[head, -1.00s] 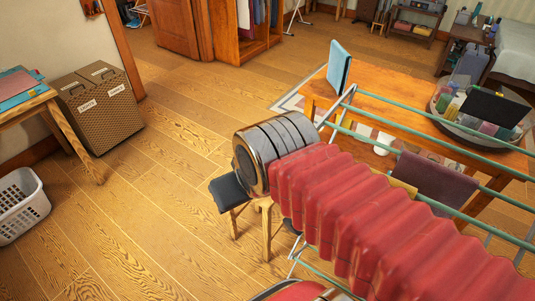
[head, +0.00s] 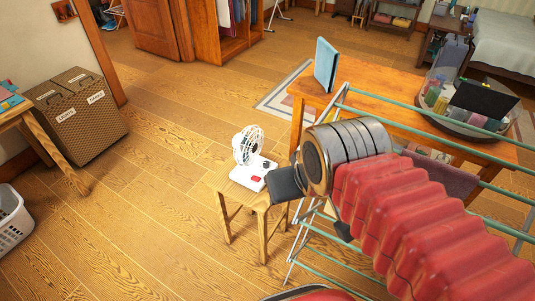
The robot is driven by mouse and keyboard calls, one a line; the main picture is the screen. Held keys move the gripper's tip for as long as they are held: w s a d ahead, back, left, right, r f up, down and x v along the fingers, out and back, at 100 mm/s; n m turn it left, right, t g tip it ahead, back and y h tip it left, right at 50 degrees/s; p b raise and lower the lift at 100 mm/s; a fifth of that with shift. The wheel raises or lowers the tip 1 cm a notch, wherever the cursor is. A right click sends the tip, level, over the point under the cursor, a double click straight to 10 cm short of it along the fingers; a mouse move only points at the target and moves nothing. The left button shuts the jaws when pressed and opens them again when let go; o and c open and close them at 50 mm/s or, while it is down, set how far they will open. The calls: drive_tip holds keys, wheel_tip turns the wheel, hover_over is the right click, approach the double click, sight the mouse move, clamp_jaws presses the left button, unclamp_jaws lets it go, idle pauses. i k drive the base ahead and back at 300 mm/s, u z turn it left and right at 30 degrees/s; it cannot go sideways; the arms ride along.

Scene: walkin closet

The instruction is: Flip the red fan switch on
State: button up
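A small white desk fan (head: 248,146) stands on a wooden stool (head: 262,204) left of the middle in the head view. Its white base carries a red switch (head: 257,181) near the front and another small reddish part close to its right edge. I cannot tell the switch's position at this size. My arm, in a red ribbed sleeve, reaches in from the lower right. Its dark end, my gripper (head: 285,183), is just right of the fan base, over the stool's right side. I cannot make out separate fingers or whether it touches the base.
A drying rack with green bars (head: 440,135) stands under and behind my arm. A wooden table (head: 385,88) with a blue upright book (head: 326,65) and a tub is behind. Wicker hampers (head: 78,115) and a white basket (head: 10,222) are at left. The floor between is clear.

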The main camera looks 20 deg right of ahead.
sight(256, 179)
drive_tip(key=z, duration=0.75)
drive_tip(key=k, duration=1.15)
drive_tip(key=u, duration=0.5)
drive_tip(key=i, duration=1.5)
